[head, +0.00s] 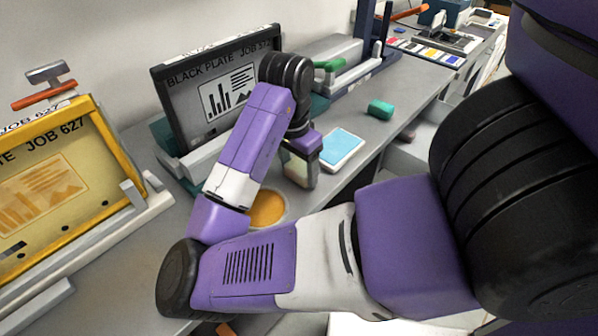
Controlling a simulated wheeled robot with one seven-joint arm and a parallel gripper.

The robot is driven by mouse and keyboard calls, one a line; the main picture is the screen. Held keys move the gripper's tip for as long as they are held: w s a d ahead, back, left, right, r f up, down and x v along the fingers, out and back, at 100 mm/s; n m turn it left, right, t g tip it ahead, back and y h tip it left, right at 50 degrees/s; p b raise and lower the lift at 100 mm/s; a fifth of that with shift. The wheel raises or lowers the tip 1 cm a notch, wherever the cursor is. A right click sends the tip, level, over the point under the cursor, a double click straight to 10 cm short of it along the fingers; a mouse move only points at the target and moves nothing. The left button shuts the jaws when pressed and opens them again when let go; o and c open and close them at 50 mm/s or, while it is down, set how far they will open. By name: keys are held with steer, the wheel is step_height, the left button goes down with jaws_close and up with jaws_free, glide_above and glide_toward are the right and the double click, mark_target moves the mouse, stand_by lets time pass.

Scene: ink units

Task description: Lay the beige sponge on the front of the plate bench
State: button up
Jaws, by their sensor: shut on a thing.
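My gripper (301,163) points down over the front part of the grey plate bench (349,186), between the black plate and the blue pad. It is shut on a small pale thing, which looks like the beige sponge (298,169). The fingers and my wrist hide most of it. I cannot tell whether it touches the bench top.
A blue pad (341,147) lies right of my gripper, with a green block (380,109) beyond. A round orange dish (267,208) is near my forearm. The framed black plate (215,90) and yellow plate (50,180) stand behind. Bare bench lies between pad and block.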

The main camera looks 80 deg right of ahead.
steer(key=shift+f, duration=0.45)
steer(key=shift+f, duration=0.1)
steer(key=o, duration=1.2)
